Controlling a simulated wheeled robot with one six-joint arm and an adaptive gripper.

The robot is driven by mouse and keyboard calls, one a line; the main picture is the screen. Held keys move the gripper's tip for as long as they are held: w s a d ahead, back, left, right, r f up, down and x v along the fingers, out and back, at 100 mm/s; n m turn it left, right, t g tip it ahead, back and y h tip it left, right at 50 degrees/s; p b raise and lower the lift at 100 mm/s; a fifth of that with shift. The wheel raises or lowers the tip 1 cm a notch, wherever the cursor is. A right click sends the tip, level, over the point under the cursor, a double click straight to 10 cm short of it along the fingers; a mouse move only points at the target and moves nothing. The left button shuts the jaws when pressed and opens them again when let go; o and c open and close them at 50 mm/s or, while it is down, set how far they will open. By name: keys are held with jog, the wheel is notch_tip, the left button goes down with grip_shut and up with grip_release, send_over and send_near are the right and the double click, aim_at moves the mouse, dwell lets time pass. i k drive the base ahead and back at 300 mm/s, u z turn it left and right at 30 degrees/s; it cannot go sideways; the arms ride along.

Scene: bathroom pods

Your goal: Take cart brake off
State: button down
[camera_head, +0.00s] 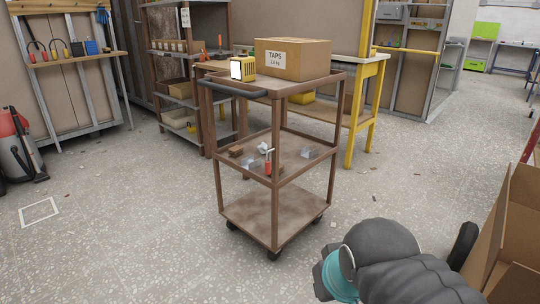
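The brown three-tier cart (247,211) stands upright on the speckled floor in the middle of the head view. Its dark push handle (232,91) is at the upper left end. Black casters show under the cart: a near one (274,255), a left one (231,225) and a right one (318,220). They are too small to make out a brake lever or its position. Part of my grey arm with a teal ring is at the bottom right, apart from the cart. My gripper's fingers do not show.
The cart carries a TAPS carton (292,60), a yellow-framed lamp (243,69) and a red-handled tool (268,163). A yellow-legged workbench (351,138) stands close behind. An open cardboard box (518,228) is at the right. Floor left of and before the cart is mostly clear.

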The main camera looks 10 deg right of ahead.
aim_at(268, 161)
jog(key=z, duration=0.15)
jog(key=i, duration=0.7)
jog(key=u, duration=0.8)
jog(key=i, duration=0.35)
jog(key=u, duration=0.45)
